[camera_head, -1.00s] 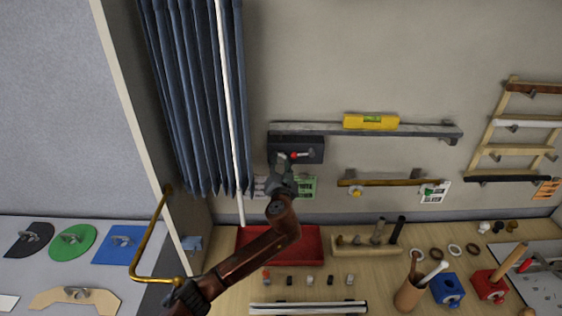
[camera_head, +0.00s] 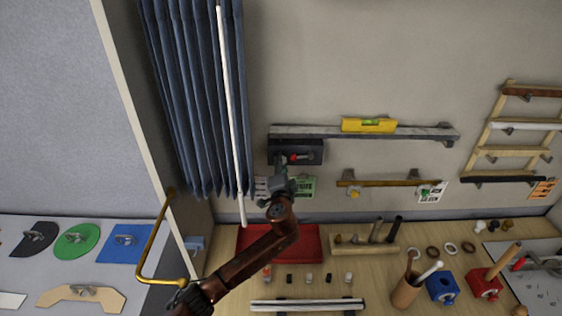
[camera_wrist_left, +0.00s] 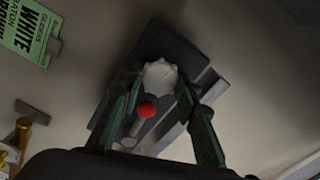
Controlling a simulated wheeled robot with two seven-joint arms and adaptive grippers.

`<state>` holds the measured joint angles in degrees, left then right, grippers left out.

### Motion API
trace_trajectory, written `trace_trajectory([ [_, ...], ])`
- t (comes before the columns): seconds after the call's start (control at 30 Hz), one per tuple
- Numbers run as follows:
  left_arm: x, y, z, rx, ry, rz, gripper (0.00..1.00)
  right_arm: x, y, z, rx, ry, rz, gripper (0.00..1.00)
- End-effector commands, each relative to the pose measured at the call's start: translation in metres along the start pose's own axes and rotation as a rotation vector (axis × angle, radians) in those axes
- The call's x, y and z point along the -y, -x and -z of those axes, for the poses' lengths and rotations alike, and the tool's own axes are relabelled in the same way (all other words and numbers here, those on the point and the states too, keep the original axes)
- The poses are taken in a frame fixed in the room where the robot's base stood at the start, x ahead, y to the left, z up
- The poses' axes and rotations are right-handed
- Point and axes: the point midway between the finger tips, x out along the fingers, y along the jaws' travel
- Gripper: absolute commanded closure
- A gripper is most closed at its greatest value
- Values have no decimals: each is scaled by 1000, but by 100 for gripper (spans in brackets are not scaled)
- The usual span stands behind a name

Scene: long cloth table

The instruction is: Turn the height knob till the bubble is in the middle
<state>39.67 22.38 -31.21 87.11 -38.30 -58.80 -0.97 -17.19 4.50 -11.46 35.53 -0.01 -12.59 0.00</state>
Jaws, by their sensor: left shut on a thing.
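The yellow spirit level (camera_head: 355,125) lies on a long grey shelf bar (camera_head: 310,132) on the wall. Its green vial (camera_head: 371,122) shows, but the bubble is too small to place. A dark block (camera_head: 312,146) sits under the bar's left end. In the left wrist view, a white, lobed height knob (camera_wrist_left: 160,76) stands out from this block (camera_wrist_left: 185,45). A red ball (camera_wrist_left: 147,110) is just beside it. My left gripper (camera_head: 282,172) is at the block, its fingers either side of the knob and shut on it (camera_wrist_left: 160,84). My right gripper is out of view.
A blue curtain (camera_head: 185,90) with a white rod (camera_head: 230,120) hangs left of my arm. A green card (camera_head: 302,187) is close to the gripper. A wooden rail (camera_head: 385,183) is to the right. A red tray (camera_head: 308,240) lies below on the bench.

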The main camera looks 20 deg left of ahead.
Motion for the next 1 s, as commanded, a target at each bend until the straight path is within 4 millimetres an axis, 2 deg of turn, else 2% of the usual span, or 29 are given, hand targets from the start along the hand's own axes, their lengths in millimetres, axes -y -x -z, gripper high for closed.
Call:
trace_trajectory([
  [0.23, 0, 0, 1, -1, -65, -1, 95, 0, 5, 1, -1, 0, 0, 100],
  [0.67, -1, 0, 0, -1, -75, -1, 95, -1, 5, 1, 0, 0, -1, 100],
  [0.7, -1, 0, 0, -1, -75, -1, 70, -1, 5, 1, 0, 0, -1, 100],
  [0.93, -1, 0, 0, -1, -75, -1, 54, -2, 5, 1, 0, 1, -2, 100],
  [1.0, -1, 0, 0, -1, -75, 0, 53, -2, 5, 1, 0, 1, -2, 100],
])
